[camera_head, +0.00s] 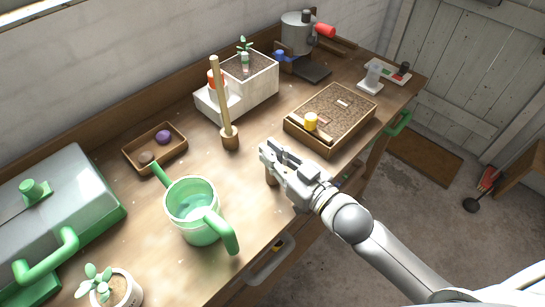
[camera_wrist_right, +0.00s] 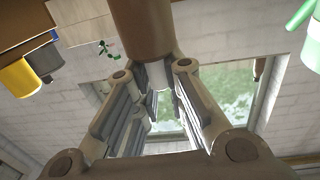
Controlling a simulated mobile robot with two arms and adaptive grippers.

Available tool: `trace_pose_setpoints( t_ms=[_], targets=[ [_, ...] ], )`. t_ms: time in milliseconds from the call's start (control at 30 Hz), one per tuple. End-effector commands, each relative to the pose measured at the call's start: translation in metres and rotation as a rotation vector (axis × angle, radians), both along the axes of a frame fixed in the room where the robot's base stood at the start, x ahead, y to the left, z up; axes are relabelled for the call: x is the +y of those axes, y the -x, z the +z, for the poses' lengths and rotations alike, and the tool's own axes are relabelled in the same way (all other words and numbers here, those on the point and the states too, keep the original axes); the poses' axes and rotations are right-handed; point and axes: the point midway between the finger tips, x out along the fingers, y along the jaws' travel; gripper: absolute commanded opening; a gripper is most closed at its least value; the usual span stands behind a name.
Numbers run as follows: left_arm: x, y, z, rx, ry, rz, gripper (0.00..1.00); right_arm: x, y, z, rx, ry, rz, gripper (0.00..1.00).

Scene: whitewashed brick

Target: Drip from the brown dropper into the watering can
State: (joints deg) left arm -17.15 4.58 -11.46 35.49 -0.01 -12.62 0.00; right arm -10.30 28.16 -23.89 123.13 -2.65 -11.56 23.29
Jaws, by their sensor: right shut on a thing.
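The green watering can (camera_head: 195,232) stands on the wooden bench in the head view, left of my right gripper, its open top facing up. Its spout points up and left and its handle is at the lower right. My right gripper (camera_head: 270,158) is above the bench, to the right of the can and apart from it. It is shut on the brown dropper (camera_wrist_right: 143,28), which shows large at the top of the right wrist view with a pale part between the fingers. In the head view the gripper mostly hides the dropper. My left gripper is not in view.
A wooden dibber (camera_head: 222,95) stands upright behind the can. A small wooden tray (camera_head: 137,152) lies at the can's back left, a green-trimmed case (camera_head: 85,185) farther left.

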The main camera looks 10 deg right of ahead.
Motion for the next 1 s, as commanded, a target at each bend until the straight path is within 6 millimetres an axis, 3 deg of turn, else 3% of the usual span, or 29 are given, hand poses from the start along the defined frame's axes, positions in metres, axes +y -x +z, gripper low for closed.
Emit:
trace_pose_setpoints(
  t_ms=[167, 567, 1000],
  targets=[
    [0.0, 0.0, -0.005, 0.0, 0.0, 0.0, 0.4, 0.0, 0.0, 0.026, -0.01, -0.001, 0.002, 0.0],
    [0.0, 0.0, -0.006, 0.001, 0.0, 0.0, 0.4, 0.003, 0.049, 0.084, -0.007, -0.003, 0.002, 0.0],
    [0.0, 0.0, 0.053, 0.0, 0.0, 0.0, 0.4, 0.006, 0.096, 0.11, 0.001, -0.002, -0.001, 0.0]
  ],
)
